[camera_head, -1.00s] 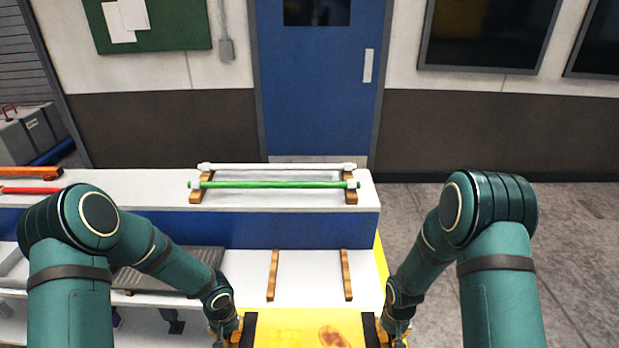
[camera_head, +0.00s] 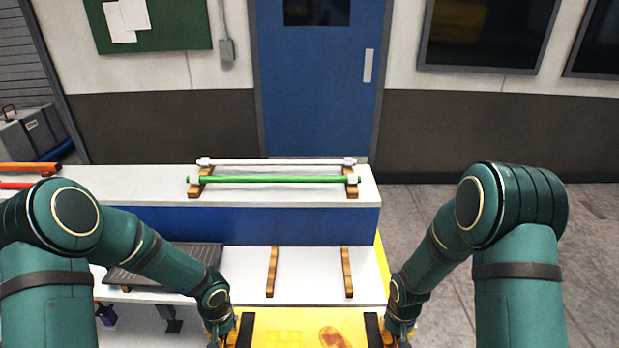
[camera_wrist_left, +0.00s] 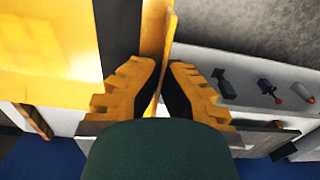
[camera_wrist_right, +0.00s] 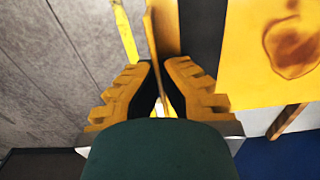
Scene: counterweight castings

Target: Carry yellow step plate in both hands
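The yellow step plate (camera_head: 300,328) is at the bottom middle of the head view, with dark strips along its left and right sides and a brown stain on its top. My left gripper (camera_head: 228,334) is at its left edge, and in the left wrist view its fingers (camera_wrist_left: 165,88) are closed on the plate's upright yellow edge. My right gripper (camera_head: 398,335) is at its right edge, and in the right wrist view its fingers (camera_wrist_right: 161,88) are closed on the opposite upright edge. The plate's near edge is cut off by the frame.
Two wooden strips (camera_head: 272,272) lie on the white lower surface (camera_head: 310,262) beyond the plate. A green rod (camera_head: 270,180) and a white rod rest on wooden supports on the raised shelf. A grey ribbed plate (camera_head: 165,264) lies at left. Open floor (camera_head: 480,240) is at right.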

